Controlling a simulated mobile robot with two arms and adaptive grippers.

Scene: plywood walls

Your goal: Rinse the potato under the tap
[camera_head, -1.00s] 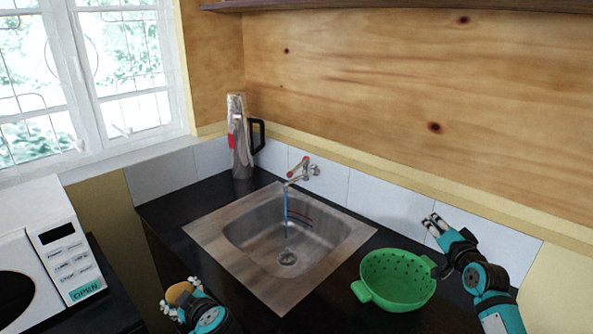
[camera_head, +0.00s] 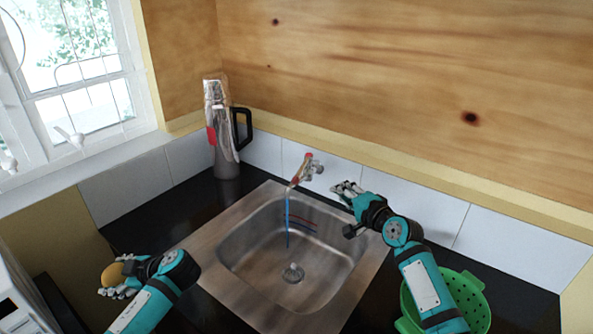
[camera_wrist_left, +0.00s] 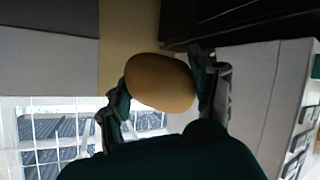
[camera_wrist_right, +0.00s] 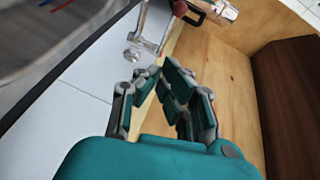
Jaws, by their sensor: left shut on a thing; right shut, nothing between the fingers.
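The brown-yellow potato (camera_head: 112,275) is in my left gripper (camera_head: 112,286), left of the sink. The left wrist view shows the potato (camera_wrist_left: 160,82) between the fingers, which are shut on it. The tap (camera_head: 303,172) with its reddish part is on the back wall above the steel sink (camera_head: 240,220). A thin blue stream (camera_head: 287,222) runs down from its spout into the basin. My right gripper (camera_head: 343,188) is shut and empty, just right of the tap and apart from it. The tap (camera_wrist_right: 145,45) also shows beyond its fingers (camera_wrist_right: 150,78) in the right wrist view.
A green colander (camera_head: 479,300) stands right of the sink, partly hidden by my right arm. A metallic jug with a black handle (camera_head: 225,140) stands in the back left corner. The black counter (camera_head: 165,215) is clear left of the sink. A white microwave (camera_head: 15,305) is at bottom left.

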